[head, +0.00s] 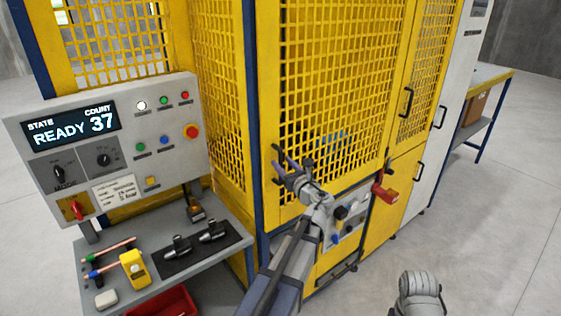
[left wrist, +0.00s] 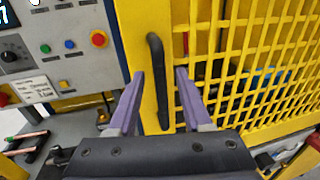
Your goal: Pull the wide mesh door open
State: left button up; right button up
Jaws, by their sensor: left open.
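The wide mesh door (head: 327,75) is a yellow frame with a yellow grid, on the front of the machine, and it looks closed. Its black vertical bar handle (left wrist: 161,85) is on the door's left edge. My left gripper (head: 290,156) is in front of that edge, open and empty. In the left wrist view its two purple fingers (left wrist: 160,76) stand on either side of the handle, with gaps on both sides. Whether the fingertips reach as deep as the bar is hard to tell. In the head view the gripper largely hides the handle. My right gripper is out of view.
A control panel (head: 75,160) reading READY 37 stands at left, above a grey shelf (head: 222,262) with tools and copper tubes. A narrower mesh door (head: 425,70) is at right. A red padlock-like part (head: 386,192) sticks out low right. Floor at right is clear.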

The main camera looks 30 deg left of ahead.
pick_arm(q)
jog(key=shift+x, duration=1.15)
jog(key=shift+c, duration=0.4)
grip_shut()
